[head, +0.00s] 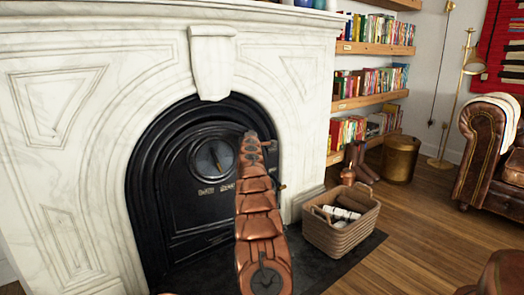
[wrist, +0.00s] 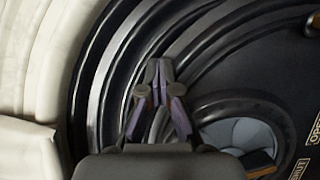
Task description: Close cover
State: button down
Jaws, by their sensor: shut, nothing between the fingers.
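The fireplace has a black arched iron front (head: 185,215) with a round dial-like vent (head: 212,159) in its upper middle. In the wrist view the round vent (wrist: 238,134) shows grey segments and a small brass-coloured piece, with labels reading OPEN and SHUT beside it. Which part is the cover I cannot tell for certain. My gripper (wrist: 159,70) is shut and empty, its fingertips together in front of the black arched rings beside the vent. Whether it touches them is unclear. In the head view my arm hides the right part of the iron front.
A white marble surround (head: 75,120) frames the iron front. A brass bucket (head: 401,158), bookshelves and a leather armchair (head: 490,150) are further right.

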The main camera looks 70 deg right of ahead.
jog(key=s+a+b, duration=0.5)
jog(key=s+a, duration=0.3)
jog(key=s, duration=0.1)
dwell(1.9)
